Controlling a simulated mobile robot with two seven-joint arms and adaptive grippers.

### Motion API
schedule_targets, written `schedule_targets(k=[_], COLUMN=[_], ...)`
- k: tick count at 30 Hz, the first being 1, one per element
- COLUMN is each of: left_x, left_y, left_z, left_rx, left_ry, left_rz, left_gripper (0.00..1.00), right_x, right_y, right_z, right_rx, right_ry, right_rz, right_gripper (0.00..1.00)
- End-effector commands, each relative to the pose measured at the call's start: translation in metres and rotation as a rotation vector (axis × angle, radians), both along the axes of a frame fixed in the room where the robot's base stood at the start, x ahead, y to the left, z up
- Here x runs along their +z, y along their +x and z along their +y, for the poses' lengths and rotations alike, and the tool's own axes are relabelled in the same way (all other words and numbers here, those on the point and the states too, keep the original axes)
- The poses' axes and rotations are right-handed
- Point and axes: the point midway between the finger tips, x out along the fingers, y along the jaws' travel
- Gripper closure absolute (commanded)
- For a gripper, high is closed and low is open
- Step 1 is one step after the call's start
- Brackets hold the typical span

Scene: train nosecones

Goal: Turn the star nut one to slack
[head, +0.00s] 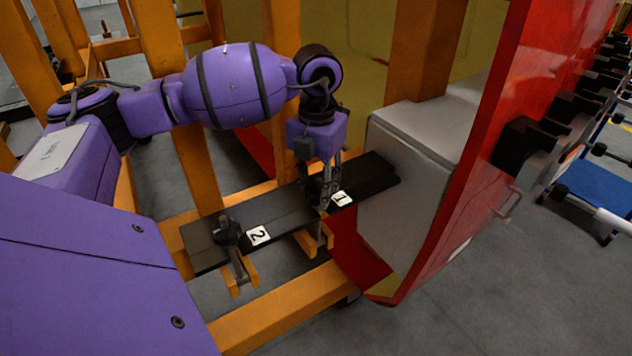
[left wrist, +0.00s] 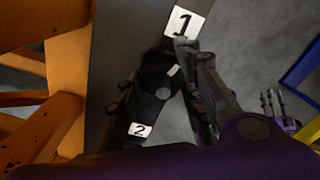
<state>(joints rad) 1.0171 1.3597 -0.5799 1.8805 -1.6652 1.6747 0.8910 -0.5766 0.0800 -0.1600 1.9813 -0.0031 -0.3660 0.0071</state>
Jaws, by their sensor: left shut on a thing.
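My left gripper (head: 322,195) reaches down from above onto star nut one, beside the white label 1 (head: 341,198) on the dark bar (head: 285,207). Its fingers are shut on the nut and mostly hide it in the head view. In the left wrist view, the dark star nut one (left wrist: 158,72) is between the two fingers, with label 1 (left wrist: 184,22) just above it. Star nut two (head: 227,232) is a black knob at the bar's left end, next to label 2 (head: 258,235). Small purple and grey parts, probably my right gripper (left wrist: 271,100), show at the right of the left wrist view.
Orange frame posts and beams (head: 285,305) surround the bar. A grey block (head: 395,190) and a large red panel (head: 475,180) stand close at its right end. A blue cart (head: 598,188) is at the far right, with open grey floor in front.

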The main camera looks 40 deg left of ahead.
Motion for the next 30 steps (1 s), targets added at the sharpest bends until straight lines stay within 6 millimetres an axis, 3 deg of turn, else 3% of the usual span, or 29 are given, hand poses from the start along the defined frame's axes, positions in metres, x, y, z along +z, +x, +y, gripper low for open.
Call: schedule_targets(k=[1, 12, 30], left_x=[0.0067, 0.0055, 0.0032], left_y=[0.0017, 0.0005, -0.0007], left_z=[0.0035, 0.0030, 0.0029], left_rx=[0.043, 0.273, 0.349], left_ry=[0.007, 0.007, 0.007], left_rz=[-0.011, -0.009, -0.005], left_gripper=[0.92, 0.92, 0.92], right_x=[0.0043, 0.0110, 0.0116], right_y=[0.0029, 0.0025, 0.0014], right_z=[0.0005, 0.0042, 0.0055], right_rx=[0.001, 0.008, 0.009], right_ry=[0.001, 0.006, 0.009], right_rz=[-0.006, -0.002, 0.000], right_gripper=[0.60, 0.60, 0.60])
